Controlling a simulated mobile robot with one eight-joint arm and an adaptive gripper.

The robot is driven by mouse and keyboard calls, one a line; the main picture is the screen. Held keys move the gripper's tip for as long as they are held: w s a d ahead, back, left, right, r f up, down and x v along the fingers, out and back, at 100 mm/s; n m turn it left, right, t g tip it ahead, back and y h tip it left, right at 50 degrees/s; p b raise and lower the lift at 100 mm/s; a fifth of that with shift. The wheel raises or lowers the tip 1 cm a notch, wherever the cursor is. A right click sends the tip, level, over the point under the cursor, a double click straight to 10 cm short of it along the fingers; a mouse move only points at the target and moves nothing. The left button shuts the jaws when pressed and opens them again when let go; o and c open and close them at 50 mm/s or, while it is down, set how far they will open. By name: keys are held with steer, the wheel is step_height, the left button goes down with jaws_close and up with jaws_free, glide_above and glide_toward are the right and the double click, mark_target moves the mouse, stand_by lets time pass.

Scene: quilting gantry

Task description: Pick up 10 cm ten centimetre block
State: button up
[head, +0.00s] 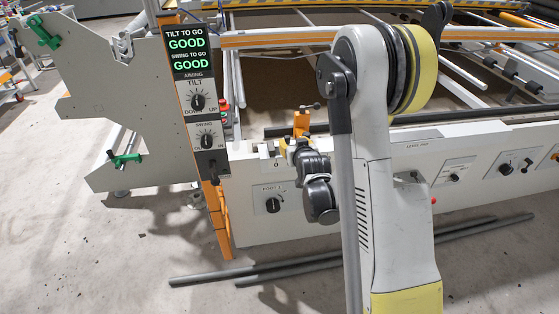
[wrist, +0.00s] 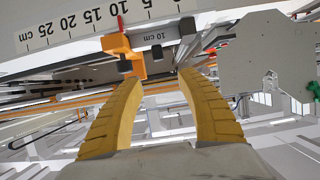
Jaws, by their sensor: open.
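A dark grey block marked "10 cm" (wrist: 172,34) lies at the top middle of the wrist view, just right of an orange clamp (wrist: 121,46). My gripper (wrist: 158,77) has two curved yellow fingers spread apart, with nothing between them. The block is beyond the fingertips, roughly in line with the gap. In the head view, my wrist hangs at the front rail near the orange clamp (head: 302,124). My gripper is mostly hidden there behind the wrist, and I cannot make out the block.
A white scale marked in centimetres (wrist: 85,22) runs along the wrist view's top left. A control panel (head: 194,100) with "GOOD" readouts stands left of my arm. The white front panel (head: 330,235) has knobs. Grey rods (head: 350,256) lie on the floor.

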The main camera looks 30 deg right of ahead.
mark_target(288, 139)
steer(key=x, duration=0.5)
steer(key=shift+w+d+f, duration=0.15)
steer(key=shift+w+f, duration=0.05)
steer(key=shift+f, duration=0.15)
steer(key=b+x, duration=0.1)
steer(key=x, duration=0.1)
steer(key=b+x, duration=0.1)
steer(key=x, duration=0.2)
steer(key=shift+f, duration=0.4)
steer(key=shift+r, duration=0.1)
jaws_close()
